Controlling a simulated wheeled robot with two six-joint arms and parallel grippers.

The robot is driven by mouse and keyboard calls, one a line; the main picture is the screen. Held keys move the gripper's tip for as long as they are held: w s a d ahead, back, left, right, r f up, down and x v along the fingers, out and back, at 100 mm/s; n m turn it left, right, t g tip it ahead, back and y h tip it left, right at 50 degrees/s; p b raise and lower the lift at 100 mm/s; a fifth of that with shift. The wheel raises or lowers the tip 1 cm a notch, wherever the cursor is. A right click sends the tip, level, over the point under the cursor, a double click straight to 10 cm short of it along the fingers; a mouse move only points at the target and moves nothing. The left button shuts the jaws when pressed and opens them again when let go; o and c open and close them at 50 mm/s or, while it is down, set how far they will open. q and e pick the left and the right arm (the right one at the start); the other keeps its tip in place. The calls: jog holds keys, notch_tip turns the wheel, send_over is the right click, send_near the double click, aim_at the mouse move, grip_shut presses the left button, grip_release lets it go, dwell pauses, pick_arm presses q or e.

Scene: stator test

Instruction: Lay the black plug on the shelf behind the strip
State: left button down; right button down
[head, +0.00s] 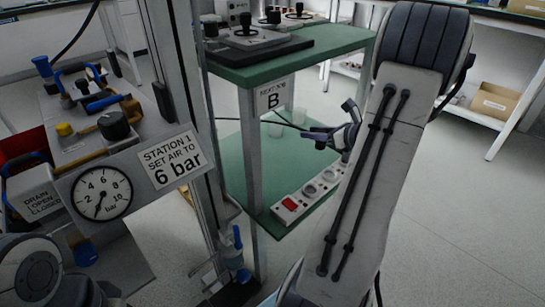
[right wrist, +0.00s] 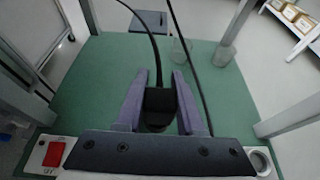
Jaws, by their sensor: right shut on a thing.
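My right gripper (head: 322,138) is over the green lower shelf (head: 235,165), beyond the strip (head: 322,186) in the head view. In the right wrist view the purple fingers of this gripper (right wrist: 159,98) are shut on the black plug (right wrist: 157,108), with its black cable running up and away. The strip is white with a red switch (right wrist: 54,154) and round sockets; my gripper body hides its middle in the right wrist view. The plug's gap to the shelf (right wrist: 100,75) is hard to tell. My left gripper is out of view.
Two clear cups (right wrist: 180,52) (right wrist: 225,55) stand on the shelf's far part. A second dark cable passes right of the plug. Grey posts (head: 252,160) and the green upper shelf (head: 290,60) frame the space. Bare green shelf lies around the gripper.

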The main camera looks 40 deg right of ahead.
jog(key=b, duration=0.7)
send_over(272, 169)
notch_tip(272, 169, down, 7)
jog(key=shift+r, duration=0.1)
notch_tip(272, 169, down, 4)
jog(key=b, duration=0.3)
jog(key=shift+d, duration=0.1)
jog(key=c, duration=0.9)
grip_release()
jog(key=shift+c, duration=0.2)
jog(key=o, duration=0.4)
